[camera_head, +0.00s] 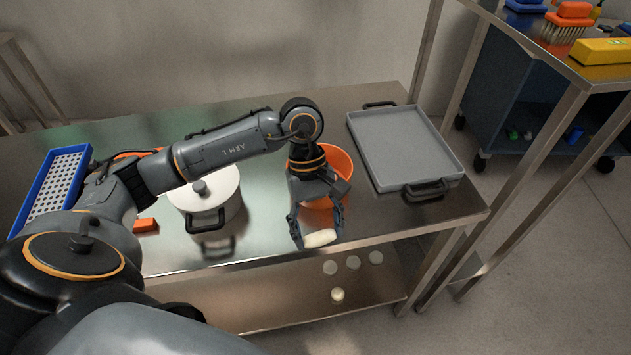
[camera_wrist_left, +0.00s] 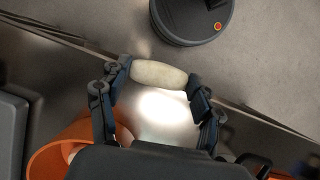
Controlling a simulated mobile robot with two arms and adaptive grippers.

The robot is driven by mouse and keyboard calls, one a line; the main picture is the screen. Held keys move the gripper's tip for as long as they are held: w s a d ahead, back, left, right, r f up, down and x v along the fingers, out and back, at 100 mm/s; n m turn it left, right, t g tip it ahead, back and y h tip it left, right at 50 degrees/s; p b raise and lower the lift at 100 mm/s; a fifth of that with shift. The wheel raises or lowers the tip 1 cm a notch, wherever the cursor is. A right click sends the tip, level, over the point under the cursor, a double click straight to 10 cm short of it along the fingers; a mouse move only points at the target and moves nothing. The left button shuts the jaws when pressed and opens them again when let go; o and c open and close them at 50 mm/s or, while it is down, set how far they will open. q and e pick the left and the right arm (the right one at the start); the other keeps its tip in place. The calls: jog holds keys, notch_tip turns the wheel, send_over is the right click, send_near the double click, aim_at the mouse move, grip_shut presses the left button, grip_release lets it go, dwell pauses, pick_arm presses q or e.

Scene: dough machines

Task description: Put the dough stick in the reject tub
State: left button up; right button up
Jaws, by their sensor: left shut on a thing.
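The dough stick (camera_head: 320,238) is a short, pale, rounded piece. My left gripper (camera_head: 317,234) is shut on it near the front edge of the steel table. In the left wrist view the dough stick (camera_wrist_left: 158,74) lies crosswise between the two fingers of my left gripper (camera_wrist_left: 156,80). An orange tub (camera_head: 341,163) stands on the table just behind the gripper, partly hidden by my left arm. Its orange wall (camera_wrist_left: 50,158) shows at the lower left of the wrist view. The dough stick is outside the tub. My right gripper is not in view.
A grey tray (camera_head: 405,146) with dark handles lies right of the tub. A white lidded pot (camera_head: 212,198) stands left of it, with a small orange block (camera_head: 145,225) nearby. A blue-rimmed rack (camera_head: 57,187) is at far left. Several pale round pieces (camera_head: 337,294) show on the lower shelf.

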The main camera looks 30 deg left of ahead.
pick_arm(q)
notch_tip(320, 180, up, 15)
jog(key=w+a+n+t+b, duration=0.1)
jog(key=n+t, duration=0.2)
jog(key=n, duration=0.5)
jog(key=w+a+n+t, duration=0.2)
jog(key=n+t, duration=0.1)
jog(key=n, duration=0.5)
jog(key=shift+n, duration=0.3)
jog(key=w+a+f+p, duration=0.1)
jog(key=w+a+f, duration=0.2)
jog(key=f, duration=0.1)
jog(key=w+a+f+p, duration=0.2)
jog(key=w+f, duration=0.1)
jog(key=f, duration=0.1)
jog(key=w+a+f+p, duration=0.2)
jog(key=w+a+f, duration=0.1)
jog(key=w+f, duration=0.1)
jog(key=shift+w+a+f, duration=0.1)
jog(key=shift+a+f, duration=0.25)
jog(key=shift+f, duration=0.1)
jog(key=shift+f+b, duration=0.65)
jog(key=shift+f, duration=0.15)
jog(key=o, duration=1.1)
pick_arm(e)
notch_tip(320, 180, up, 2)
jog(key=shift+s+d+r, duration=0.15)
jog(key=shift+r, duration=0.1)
